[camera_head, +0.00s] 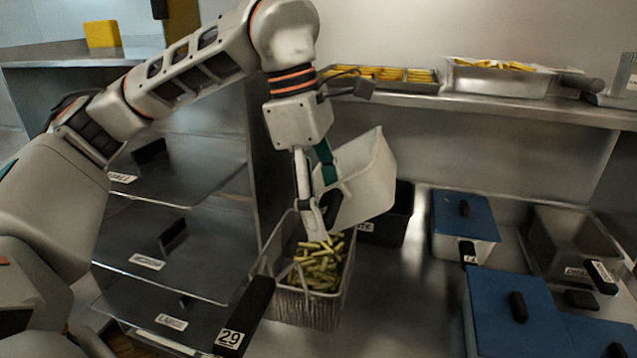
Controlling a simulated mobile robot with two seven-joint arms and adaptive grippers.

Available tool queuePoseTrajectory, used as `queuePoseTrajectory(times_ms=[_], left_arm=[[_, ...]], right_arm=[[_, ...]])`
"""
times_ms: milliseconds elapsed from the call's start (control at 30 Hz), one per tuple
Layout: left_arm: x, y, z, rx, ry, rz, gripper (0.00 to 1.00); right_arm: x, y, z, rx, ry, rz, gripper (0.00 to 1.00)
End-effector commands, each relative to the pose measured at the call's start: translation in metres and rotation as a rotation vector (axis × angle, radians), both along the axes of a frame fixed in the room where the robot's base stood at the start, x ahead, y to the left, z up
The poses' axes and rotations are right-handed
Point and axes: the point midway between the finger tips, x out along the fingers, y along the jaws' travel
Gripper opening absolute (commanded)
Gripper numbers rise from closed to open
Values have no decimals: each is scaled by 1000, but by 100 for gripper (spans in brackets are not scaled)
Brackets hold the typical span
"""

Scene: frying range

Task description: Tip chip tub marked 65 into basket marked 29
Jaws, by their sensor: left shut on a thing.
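My left gripper (322,208) is shut on a pale, white-walled tub (366,178) and holds it steeply tilted above the wire basket. No number shows on the tub, and I cannot see whether chips are left inside it. The wire basket (305,309) stands below on the steel surface, its dark handle (245,312) pointing toward the front and bearing the mark 29. A heap of yellow-green chips (320,268) lies in the basket. The gripper's fingers and the tub's lower edge hide the basket's back part. My right gripper is not in view.
A dark container (398,215) stands right behind the basket. Blue-lidded containers (465,215) and a steel pan (572,242) stand at the right. Labelled shelves (165,250) rise at the left. Trays of chips (495,78) sit on the shelf above.

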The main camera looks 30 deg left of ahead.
Motion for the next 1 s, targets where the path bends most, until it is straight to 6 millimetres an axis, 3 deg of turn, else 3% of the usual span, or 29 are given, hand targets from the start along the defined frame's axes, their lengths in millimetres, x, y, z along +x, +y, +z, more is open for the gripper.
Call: queuePoseTrajectory(times_ms=[33, 167, 367, 733, 1000], left_arm=[[1, -3, 6, 39, 11, -5, 25], [2, -7, 5, 132, 40, -3, 25], [3, -10, -5, 286, 81, -2, 25], [4, -13, -22, 606, 178, -1, 25], [4, -12, 1, 607, 180, 3, 25]], right_arm=[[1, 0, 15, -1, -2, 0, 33], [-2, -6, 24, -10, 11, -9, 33], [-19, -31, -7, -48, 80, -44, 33], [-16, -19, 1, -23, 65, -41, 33], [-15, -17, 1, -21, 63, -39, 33]])
